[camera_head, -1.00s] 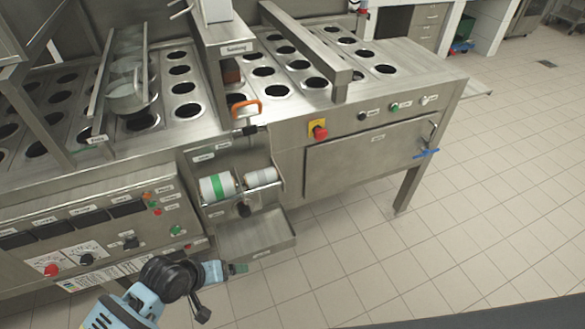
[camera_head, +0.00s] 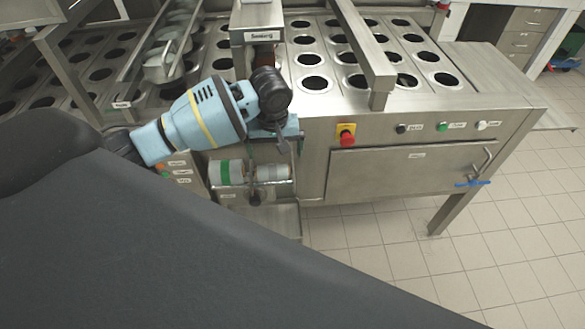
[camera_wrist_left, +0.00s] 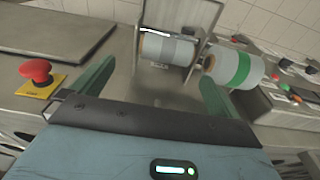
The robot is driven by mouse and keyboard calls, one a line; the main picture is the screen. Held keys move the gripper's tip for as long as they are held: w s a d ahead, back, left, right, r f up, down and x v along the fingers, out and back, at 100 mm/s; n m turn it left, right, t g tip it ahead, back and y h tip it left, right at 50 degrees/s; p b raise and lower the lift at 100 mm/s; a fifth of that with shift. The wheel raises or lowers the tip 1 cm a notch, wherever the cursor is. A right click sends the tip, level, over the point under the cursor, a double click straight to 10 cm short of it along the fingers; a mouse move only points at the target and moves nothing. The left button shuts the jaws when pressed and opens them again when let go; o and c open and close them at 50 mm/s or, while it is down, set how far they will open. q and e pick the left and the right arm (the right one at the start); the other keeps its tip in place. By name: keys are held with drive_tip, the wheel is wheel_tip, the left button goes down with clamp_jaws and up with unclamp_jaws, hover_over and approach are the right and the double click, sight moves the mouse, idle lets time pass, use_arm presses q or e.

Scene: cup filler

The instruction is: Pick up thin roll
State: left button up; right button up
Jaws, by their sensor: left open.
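The thin roll (camera_head: 272,173) is pale grey-white and sits on the holder at the front of the machine. In the left wrist view the thin roll (camera_wrist_left: 168,48) lies beyond and between my open fingers. A wider white roll with a green band (camera_head: 229,172) sits beside it; in the left wrist view this roll (camera_wrist_left: 236,68) is beyond the right finger. My left gripper (camera_head: 277,140) is open and empty, just above the rolls; its dark green fingers (camera_wrist_left: 155,88) show in the left wrist view, apart from the thin roll. My right gripper is not in view.
A red emergency button on a yellow base (camera_head: 346,135) is right of the rolls. A metal tray (camera_head: 282,219) is below them. The machine top (camera_head: 385,100) has rows of round holes. The floor (camera_head: 390,258) at the right is clear.

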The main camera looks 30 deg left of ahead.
sight(272, 167)
use_arm(q)
drive_tip(key=shift+a+r, duration=0.2)
drive_tip(key=shift+a, duration=0.05)
drive_tip(key=shift+s+a+f, duration=0.1)
drive_tip(key=shift+s+a, duration=0.1)
drive_tip(key=shift+s, duration=0.1)
drive_tip(key=shift+w+f, duration=0.25)
drive_tip(key=shift+f, duration=1)
drive_tip(key=shift+w+a+f+b, duration=0.1)
drive_tip(key=shift+a+f+b, duration=0.15)
drive_tip(key=shift+f, duration=1.05)
drive_tip(key=shift+w+a+f+b, duration=0.1)
drive_tip(key=shift+f+b, duration=0.1)
drive_tip(key=shift+f, duration=1.05)
drive_tip(key=c, duration=0.8)
drive_tip(key=shift+r, duration=0.1)
